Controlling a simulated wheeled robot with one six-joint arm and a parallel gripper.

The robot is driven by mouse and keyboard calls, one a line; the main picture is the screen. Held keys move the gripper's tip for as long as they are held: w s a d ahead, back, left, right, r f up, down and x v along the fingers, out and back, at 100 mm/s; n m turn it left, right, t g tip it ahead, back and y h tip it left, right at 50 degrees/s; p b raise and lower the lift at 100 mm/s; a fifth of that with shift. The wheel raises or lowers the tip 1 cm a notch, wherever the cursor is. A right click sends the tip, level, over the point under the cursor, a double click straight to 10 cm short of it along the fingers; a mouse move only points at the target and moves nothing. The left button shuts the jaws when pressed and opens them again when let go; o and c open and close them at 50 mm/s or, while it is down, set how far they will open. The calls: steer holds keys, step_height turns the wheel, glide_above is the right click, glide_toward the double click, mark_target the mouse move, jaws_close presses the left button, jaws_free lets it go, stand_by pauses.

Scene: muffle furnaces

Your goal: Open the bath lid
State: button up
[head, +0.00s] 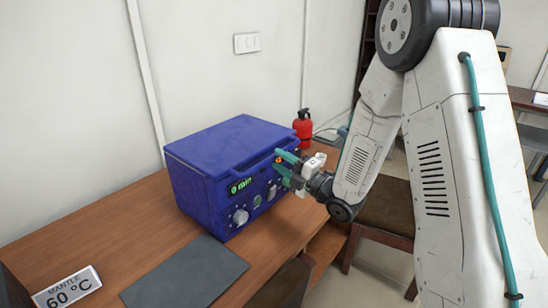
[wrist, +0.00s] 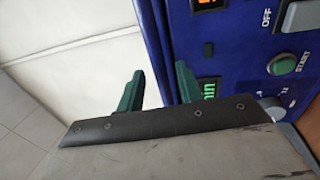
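The bath is a blue box (head: 215,190) with a flat blue lid (head: 225,140) lying shut on top. A blue handle bar (head: 247,166) runs along the lid's front edge. The front panel has a green display, a round knob (head: 240,216) and switches. My gripper (head: 281,164) is at the right end of the bath's front, close to the handle, its green fingers apart. In the wrist view the fingers (wrist: 160,88) are also apart, with a blue edge of the bath (wrist: 157,45) beyond them. I cannot tell whether they touch the handle.
The bath stands on a wooden desk (head: 120,225) against a white wall. A dark grey mat (head: 185,272) lies in front, and a sign reading "MANTLE 60 °C" (head: 68,287) stands at left. A red extinguisher-shaped bottle (head: 303,128) is behind the bath's right side. A chair (head: 385,215) is at right.

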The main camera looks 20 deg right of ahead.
mark_target(274, 156)
steer(key=shift+x, duration=1.55)
jaws_close()
